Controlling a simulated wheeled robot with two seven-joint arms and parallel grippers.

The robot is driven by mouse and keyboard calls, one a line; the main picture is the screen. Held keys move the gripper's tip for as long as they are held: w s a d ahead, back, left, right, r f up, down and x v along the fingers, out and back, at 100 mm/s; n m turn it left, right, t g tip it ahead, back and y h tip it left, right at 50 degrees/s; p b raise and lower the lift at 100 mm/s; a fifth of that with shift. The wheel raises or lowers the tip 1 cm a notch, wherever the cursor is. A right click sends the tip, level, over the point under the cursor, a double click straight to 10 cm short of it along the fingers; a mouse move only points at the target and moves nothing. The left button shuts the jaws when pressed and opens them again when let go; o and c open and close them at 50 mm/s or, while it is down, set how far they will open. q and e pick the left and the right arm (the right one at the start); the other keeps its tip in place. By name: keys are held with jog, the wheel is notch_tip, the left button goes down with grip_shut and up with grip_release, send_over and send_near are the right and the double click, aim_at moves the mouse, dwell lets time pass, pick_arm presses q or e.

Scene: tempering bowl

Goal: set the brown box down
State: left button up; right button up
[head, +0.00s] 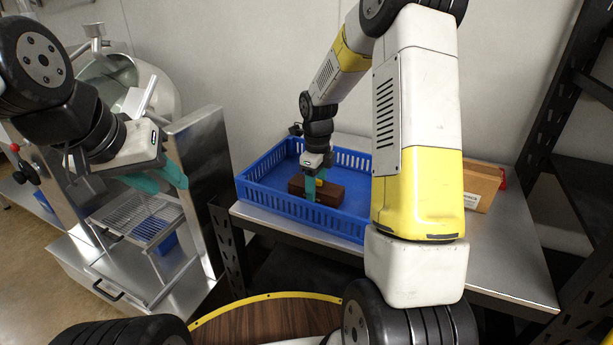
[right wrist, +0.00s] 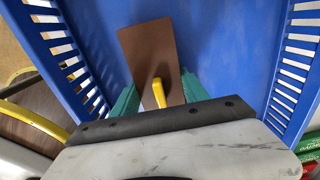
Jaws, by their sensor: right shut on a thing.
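The brown box (head: 329,195) is inside the blue crate (head: 262,199), near its front wall in the head view. My right gripper (head: 314,190) reaches down into the crate and is shut on the box. In the right wrist view its teal fingers (right wrist: 158,97) press on both sides of the brown box (right wrist: 146,50), and a yellow piece (right wrist: 159,93) stands up from its top. I cannot tell whether the box's underside touches the crate floor. My left gripper (head: 165,180) is empty in front of the metal machine at left; its finger gap is unclear.
The crate stands on a metal table (head: 505,262). A cardboard box (head: 481,187) stands on the table to the right, partly behind my right arm. A black shelf rack (head: 565,130) is at far right. A steel machine with a wire rack (head: 140,219) is at left.

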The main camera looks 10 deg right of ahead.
jog(key=shift+f, duration=0.1)
jog(key=o, duration=1.3)
